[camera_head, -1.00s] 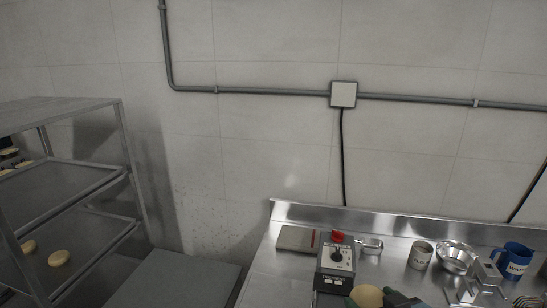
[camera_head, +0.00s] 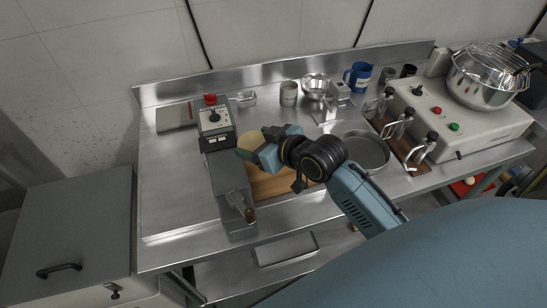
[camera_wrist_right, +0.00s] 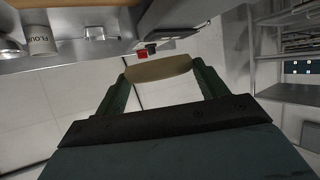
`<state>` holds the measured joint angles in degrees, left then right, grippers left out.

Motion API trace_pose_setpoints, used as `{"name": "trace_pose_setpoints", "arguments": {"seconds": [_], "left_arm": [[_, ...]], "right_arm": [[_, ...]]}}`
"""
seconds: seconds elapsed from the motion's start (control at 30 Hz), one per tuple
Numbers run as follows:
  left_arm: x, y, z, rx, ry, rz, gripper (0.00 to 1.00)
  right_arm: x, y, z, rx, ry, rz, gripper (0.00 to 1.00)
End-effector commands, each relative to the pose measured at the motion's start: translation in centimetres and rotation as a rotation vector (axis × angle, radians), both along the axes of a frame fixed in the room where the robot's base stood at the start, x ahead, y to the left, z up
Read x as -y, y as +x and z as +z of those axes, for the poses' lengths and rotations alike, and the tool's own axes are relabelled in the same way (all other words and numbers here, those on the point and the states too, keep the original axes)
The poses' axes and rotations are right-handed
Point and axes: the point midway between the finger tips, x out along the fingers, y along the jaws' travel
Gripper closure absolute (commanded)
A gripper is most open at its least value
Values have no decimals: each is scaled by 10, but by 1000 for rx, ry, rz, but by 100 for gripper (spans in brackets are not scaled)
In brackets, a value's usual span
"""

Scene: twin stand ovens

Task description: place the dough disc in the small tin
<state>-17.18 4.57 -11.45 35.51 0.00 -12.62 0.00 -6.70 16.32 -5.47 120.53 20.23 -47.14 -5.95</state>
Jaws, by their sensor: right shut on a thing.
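My right gripper (camera_head: 256,150) is shut on a pale, round dough disc (camera_head: 251,140), held over the steel counter beside the grey control box. In the right wrist view the dough disc (camera_wrist_right: 158,68) is seen edge-on between the two green fingers of the right gripper (camera_wrist_right: 158,75). A shallow round metal tin (camera_head: 368,151) sits on the counter to the right of my gripper, partly hidden behind my forearm. I see nothing in it. My left gripper is in neither current view.
A wooden board (camera_head: 282,185) lies under my gripper. The grey machine with a control box (camera_head: 215,127) stands left of it. A flour cup (camera_head: 288,94), metal bowl (camera_head: 315,85) and blue mug (camera_head: 358,76) line the back. A rack of hanging tools (camera_head: 402,128) stands right of the tin.

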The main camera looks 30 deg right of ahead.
Motion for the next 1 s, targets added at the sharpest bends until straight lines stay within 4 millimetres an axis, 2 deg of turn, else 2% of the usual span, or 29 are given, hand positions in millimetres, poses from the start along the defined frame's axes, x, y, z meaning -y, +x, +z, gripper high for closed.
{"name": "trace_pose_setpoints", "arguments": {"seconds": [0.03,0.2,0.4,0.77,1.0], "left_arm": [[0,0,2,0,0,0,77],[0,0,5,0,0,0,77],[0,0,6,0,0,0,77],[0,0,5,0,0,0,77],[0,0,-4,1,0,0,77]], "right_arm": [[13,4,-8,-6,-7,20,53],[48,13,-22,-10,12,48,53],[72,18,-26,-9,30,46,53],[74,19,-28,-8,34,45,53],[74,19,-67,-11,35,44,53]]}}
